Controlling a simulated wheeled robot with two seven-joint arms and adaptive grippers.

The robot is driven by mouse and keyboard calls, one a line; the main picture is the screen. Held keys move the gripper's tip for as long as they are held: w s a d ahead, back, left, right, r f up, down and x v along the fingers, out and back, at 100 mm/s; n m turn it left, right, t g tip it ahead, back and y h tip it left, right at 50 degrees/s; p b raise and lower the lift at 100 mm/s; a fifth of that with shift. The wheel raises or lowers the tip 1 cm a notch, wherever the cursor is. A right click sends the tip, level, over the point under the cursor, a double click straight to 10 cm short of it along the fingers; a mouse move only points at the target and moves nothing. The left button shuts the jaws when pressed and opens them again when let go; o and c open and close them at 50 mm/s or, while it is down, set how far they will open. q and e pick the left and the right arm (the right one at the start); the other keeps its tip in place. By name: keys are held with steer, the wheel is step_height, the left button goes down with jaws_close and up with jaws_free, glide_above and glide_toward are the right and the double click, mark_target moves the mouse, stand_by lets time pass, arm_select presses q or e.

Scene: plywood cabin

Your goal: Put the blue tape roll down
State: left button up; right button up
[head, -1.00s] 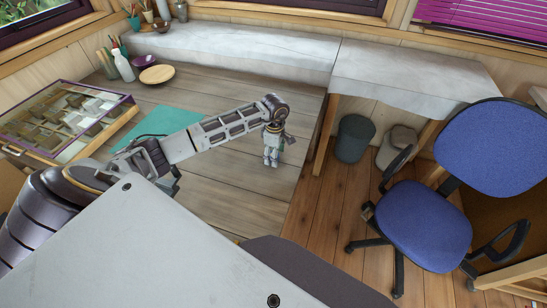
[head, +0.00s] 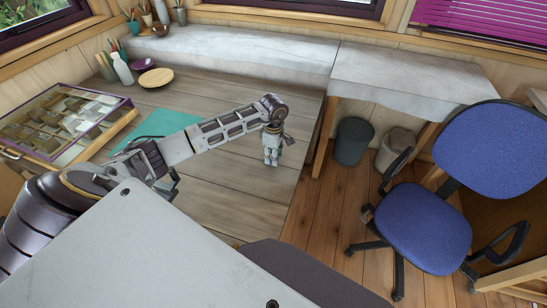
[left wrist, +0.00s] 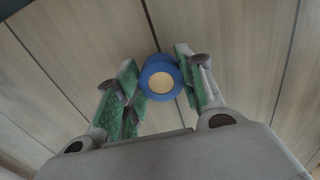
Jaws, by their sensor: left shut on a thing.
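The blue tape roll (left wrist: 161,77) shows in the left wrist view between the green pads of my left gripper (left wrist: 160,84). The gripper is shut on it, with the pads on either side. Behind the roll are pale wooden planks. In the head view my left gripper (head: 271,158) points down over the right part of the wooden table (head: 225,195). The roll cannot be made out there, and I cannot tell whether it touches the tabletop. My right gripper is in neither view.
A teal mat (head: 158,128) and a glass-topped case (head: 62,120) lie on the table to the left. A wooden plate (head: 156,77), a purple bowl (head: 143,61) and a white bottle (head: 122,68) stand at the back. A blue chair (head: 428,225) stands right. The tabletop around the gripper is clear.

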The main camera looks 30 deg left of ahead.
arm_select(q)
step_height(320, 180, up, 9)
steer(key=shift+r+b, duration=0.1)
steer(key=shift+b, duration=0.35)
stand_by(0.5)
